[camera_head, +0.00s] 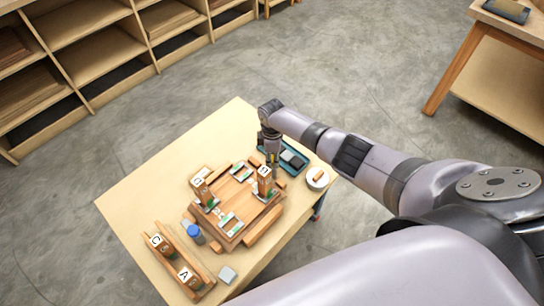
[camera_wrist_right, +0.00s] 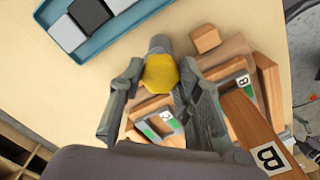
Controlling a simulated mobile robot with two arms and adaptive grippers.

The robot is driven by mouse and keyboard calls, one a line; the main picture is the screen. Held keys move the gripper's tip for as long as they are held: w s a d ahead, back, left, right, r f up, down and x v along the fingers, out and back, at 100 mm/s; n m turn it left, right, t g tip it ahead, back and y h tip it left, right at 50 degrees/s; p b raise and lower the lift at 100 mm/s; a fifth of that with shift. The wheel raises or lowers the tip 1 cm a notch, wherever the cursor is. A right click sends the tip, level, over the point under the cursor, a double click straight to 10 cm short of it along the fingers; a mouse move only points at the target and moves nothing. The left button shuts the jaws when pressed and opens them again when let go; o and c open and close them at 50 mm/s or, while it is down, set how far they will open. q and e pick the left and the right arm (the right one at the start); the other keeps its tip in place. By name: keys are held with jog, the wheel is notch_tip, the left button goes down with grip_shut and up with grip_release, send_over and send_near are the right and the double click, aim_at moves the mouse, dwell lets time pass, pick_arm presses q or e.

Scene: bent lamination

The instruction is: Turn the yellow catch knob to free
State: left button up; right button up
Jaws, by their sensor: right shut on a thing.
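The yellow catch knob (camera_wrist_right: 160,74) shows in the right wrist view as a faceted yellow cap with a grey part behind it. My right gripper (camera_wrist_right: 158,82) has its two fingers on either side of the knob and is shut on it. In the head view the right gripper (camera_head: 272,155) points down at the back right edge of the wooden fixture (camera_head: 236,207), and the knob there is mostly hidden by the fingers. I cannot read the knob's turned position. My left gripper is not in view.
Upright lettered blocks (camera_head: 264,182) stand on the fixture, close to the right gripper. The table's left is clear.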

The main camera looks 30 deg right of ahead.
jog(key=shift+m, duration=0.3)
jog(key=shift+c, duration=0.3)
jog(key=m+p, duration=0.1)
jog(key=m, duration=0.2)
jog(key=shift+r+m, duration=0.1)
jog(key=shift+m, duration=0.3)
jog(key=m+p, duration=0.1)
jog(key=m, duration=0.3)
jog(key=shift+a+m, duration=0.1)
jog(key=shift+m, duration=0.2)
jog(key=m+p, duration=0.1)
jog(key=m, duration=0.7)
jog(key=shift+m+p, duration=0.3)
jog(key=shift+p, duration=0.05)
jog(key=shift+m, duration=0.3)
jog(key=o, duration=1.1)
jog(key=shift+o, duration=0.2)
